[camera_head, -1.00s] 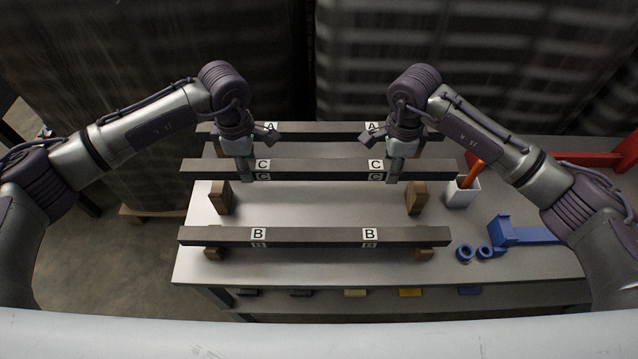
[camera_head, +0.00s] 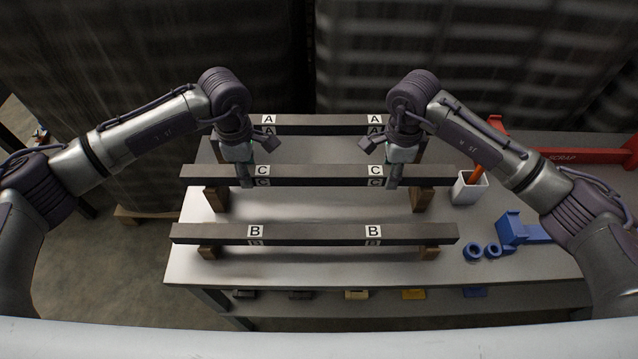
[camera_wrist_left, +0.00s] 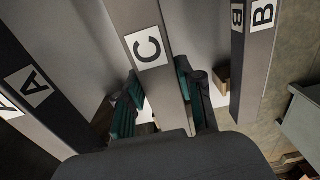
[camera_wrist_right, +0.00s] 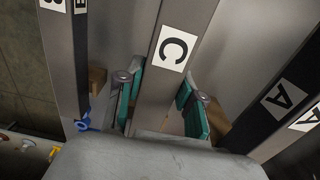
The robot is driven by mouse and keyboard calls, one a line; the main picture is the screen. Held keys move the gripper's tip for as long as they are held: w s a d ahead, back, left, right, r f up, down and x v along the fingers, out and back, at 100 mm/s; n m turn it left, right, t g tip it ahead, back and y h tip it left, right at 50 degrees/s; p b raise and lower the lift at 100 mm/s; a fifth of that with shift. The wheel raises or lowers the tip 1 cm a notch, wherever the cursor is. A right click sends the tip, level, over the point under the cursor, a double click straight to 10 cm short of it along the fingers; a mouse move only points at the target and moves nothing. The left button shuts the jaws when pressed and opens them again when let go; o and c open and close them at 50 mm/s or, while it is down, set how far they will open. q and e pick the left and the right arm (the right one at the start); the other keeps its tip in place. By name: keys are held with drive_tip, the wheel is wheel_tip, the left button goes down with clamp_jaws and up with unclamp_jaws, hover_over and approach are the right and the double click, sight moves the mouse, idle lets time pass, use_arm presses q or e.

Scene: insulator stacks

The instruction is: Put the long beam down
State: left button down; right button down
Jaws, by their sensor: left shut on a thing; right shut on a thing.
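The long dark beam marked C (camera_head: 320,173) lies level across the picture, between beams A and B. My left gripper (camera_head: 246,179) is shut on beam C by its left C label, with a finger on either side. My right gripper (camera_head: 394,178) is shut on it by its right C label. In the left wrist view beam C (camera_wrist_left: 143,30) runs between the teal finger pads, and likewise in the right wrist view (camera_wrist_right: 184,20). Wooden blocks (camera_head: 216,200) (camera_head: 421,198) stand under it near both ends; I cannot tell whether it touches them.
Beam A (camera_head: 320,121) lies behind and beam B (camera_head: 315,235) in front, on wooden blocks. To the right are a white cup (camera_head: 468,190), blue rings (camera_head: 473,252), a blue bracket (camera_head: 515,230) and a red scrap holder (camera_head: 565,152). The grey table (camera_head: 320,265) has some bare room in front.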

use_arm(q)
drive_tip(key=shift+f, duration=0.4)
use_arm(e)
drive_tip(key=shift+f, duration=0.4)
use_arm(q)
drive_tip(key=c, duration=0.7)
unclamp_jaws()
drive_tip(key=shift+s+r, duration=0.1)
drive_tip(key=shift+r, duration=0.05)
use_arm(e)
drive_tip(key=c, duration=0.7)
unclamp_jaws()
drive_tip(key=shift+s+r, duration=0.1)
drive_tip(key=shift+r, duration=0.05)
use_arm(q)
drive_tip(key=shift+r, duration=0.1)
use_arm(e)
drive_tip(key=shift+r, duration=0.25)
use_arm(q)
wheel_tip(320, 180, up, 12)
drive_tip(key=shift+f, duration=0.1)
use_arm(e)
wheel_tip(320, 180, up, 12)
drive_tip(key=shift+f, duration=0.25)
